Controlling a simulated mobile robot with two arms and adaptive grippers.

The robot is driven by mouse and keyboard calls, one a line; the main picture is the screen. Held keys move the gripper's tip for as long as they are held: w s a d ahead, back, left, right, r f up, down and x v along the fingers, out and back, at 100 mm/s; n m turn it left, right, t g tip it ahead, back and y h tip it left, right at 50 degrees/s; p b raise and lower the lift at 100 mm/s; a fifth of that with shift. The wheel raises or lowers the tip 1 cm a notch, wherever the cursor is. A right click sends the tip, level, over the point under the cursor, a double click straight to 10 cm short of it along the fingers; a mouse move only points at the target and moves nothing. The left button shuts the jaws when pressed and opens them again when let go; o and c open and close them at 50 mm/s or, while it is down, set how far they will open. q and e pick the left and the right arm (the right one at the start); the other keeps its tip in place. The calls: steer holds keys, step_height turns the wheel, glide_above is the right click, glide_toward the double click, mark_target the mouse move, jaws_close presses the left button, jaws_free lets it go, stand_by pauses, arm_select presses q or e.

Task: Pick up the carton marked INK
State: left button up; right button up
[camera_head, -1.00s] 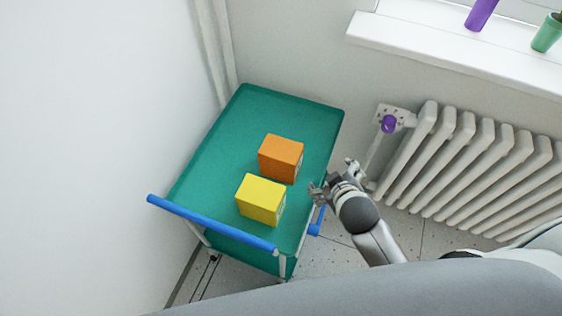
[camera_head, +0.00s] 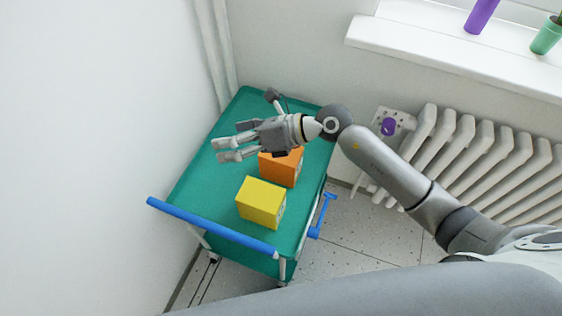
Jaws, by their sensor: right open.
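Two cartons stand on the green top of a trolley (camera_head: 195,180). The orange carton (camera_head: 283,172) is farther back and partly covered by my right gripper. The yellow carton (camera_head: 261,203) is nearer and fully in view. No lettering is readable on either, so I cannot tell which is marked INK. My right gripper (camera_head: 244,124) is open and empty, above the trolley top. Its hand passes over the back of the orange carton, with two fingers pointing left and another toward the back. I cannot tell whether it touches the carton. My left gripper is out of view.
A blue handle bar (camera_head: 210,227) runs along the trolley's near edge. A white wall is at the left. A radiator (camera_head: 480,165) and a windowsill (camera_head: 460,52) with a purple vase (camera_head: 480,14) and a green pot (camera_head: 547,36) are at the right.

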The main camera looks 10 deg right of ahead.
steer(key=w+d+f+n+g+h, duration=0.1)
steer(key=d+f+n+h, duration=0.2)
steer(key=d+f+h, duration=0.25)
steer(key=h, duration=0.4)
glide_toward(277, 160)
steer(key=shift+g, duration=0.3)
steer(key=w+f, duration=0.2)
steer(key=w+d+f, duration=0.1)
steer(key=shift+w+f, duration=0.4)
steer(key=x, duration=0.4)
steer(key=shift+a+f, duration=0.15)
steer(key=shift+f, duration=0.15)
steer(key=x, duration=0.4)
steer(key=shift+w+a+f, duration=0.1)
steer(key=shift+a+f, duration=0.1)
steer(key=shift+a, duration=0.05)
steer(key=shift+w+a+f, duration=0.15)
steer(key=shift+f, duration=0.4)
steer(key=shift+f, duration=0.1)
steer(key=shift+c, duration=0.3)
steer(key=c, duration=1.2)
